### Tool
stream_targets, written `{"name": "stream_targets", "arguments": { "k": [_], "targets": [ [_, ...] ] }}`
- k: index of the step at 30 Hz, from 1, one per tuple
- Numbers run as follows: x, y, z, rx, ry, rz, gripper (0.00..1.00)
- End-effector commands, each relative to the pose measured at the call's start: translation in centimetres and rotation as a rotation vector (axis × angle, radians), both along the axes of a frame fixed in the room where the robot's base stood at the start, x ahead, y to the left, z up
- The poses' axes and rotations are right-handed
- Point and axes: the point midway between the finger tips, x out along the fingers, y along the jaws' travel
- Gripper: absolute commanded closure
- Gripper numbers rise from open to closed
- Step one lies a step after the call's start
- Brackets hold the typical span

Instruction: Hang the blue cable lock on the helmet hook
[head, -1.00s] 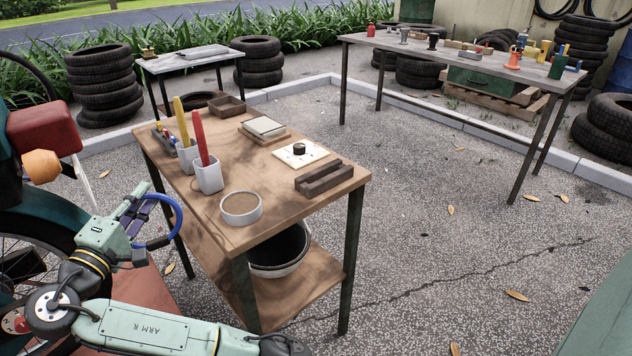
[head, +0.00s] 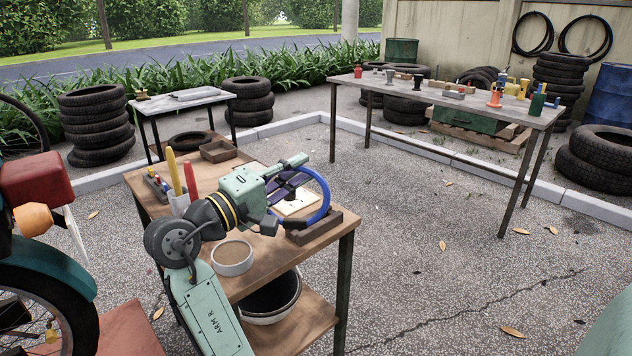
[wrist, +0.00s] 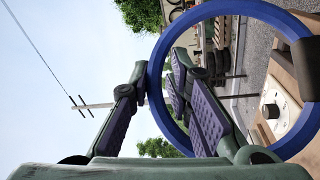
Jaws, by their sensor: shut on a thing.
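The blue cable lock (head: 327,197) is a blue ring with a dark lock body. My gripper (head: 292,180) is shut on it and holds it up over the wooden cart in the head view. In the wrist view the blue cable lock (wrist: 157,50) forms a large loop across my gripper's purple-padded fingers, with its dark lock body at the right edge. The exact contact between pads and cable is hard to see. I cannot make out a helmet hook in either view.
The wooden cart (head: 255,273) below holds a round tin (head: 233,258), pen cups and a slotted wooden block (head: 322,226). A motorcycle with a red box (head: 38,178) stands at left. A long grey table (head: 445,98) is at back right, with open pavement between.

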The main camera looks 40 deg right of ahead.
Motion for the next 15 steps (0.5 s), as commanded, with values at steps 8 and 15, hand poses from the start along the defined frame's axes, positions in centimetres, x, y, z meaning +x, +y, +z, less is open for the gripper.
{"name": "stream_targets", "arguments": {
  "k": [8, 15],
  "targets": [
    [3.6, -6.4, -0.3, -0.002, 0.001, -0.002, 1.0],
    [5.4, -9.3, -0.8, -0.002, -0.001, 0.001, 1.0]
  ]
}}
